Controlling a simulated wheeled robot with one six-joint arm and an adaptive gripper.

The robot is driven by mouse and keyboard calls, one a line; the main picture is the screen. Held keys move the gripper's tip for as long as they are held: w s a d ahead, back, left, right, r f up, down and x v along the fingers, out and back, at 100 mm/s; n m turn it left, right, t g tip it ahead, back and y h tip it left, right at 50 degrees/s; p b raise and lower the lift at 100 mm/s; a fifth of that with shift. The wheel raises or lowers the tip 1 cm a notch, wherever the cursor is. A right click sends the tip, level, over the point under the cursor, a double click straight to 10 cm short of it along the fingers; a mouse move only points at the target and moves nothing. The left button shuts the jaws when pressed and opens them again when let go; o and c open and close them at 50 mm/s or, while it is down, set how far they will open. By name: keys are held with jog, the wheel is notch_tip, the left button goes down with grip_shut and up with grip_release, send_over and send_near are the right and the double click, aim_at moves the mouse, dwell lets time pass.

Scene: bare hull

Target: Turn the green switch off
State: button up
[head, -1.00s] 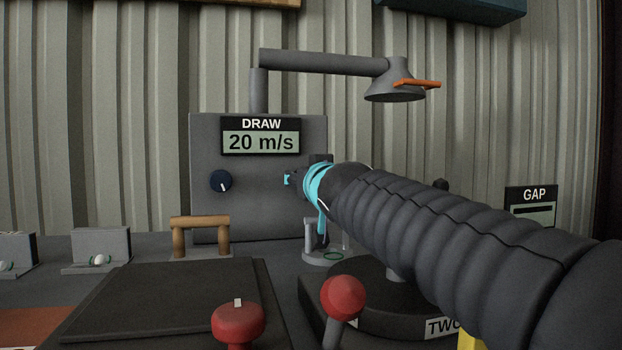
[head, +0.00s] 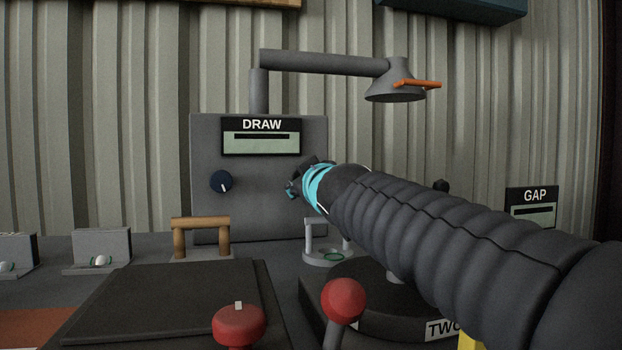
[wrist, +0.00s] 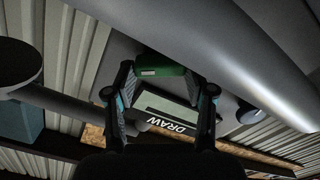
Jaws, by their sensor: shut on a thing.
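The green switch (wrist: 165,82) shows in the wrist view between the two fingers of my gripper (wrist: 160,74), which is shut on it. In the head view my gripper (head: 293,188) is at the right part of the grey panel (head: 211,141), tilted. There my gripper and arm hide the switch. The DRAW display (head: 261,136) on the panel shows only a dark bar and no number. It also appears upside down in the wrist view (wrist: 166,113).
A dark blue knob (head: 221,181) is on the panel, left of my gripper. A lamp-like hood (head: 396,82) hangs above. A wooden handle (head: 200,222), a red button (head: 238,325) and a red ball lever (head: 343,299) stand in front.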

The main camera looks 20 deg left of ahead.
jog(key=n+p, duration=0.1)
jog(key=n, duration=1)
jog(key=shift+a+f, duration=0.1)
jog(key=shift+f, duration=0.05)
jog(key=shift+n, duration=0.3)
jog(key=o, duration=1.2)
jog(key=shift+s, duration=0.1)
jog(key=shift+c, duration=0.2)
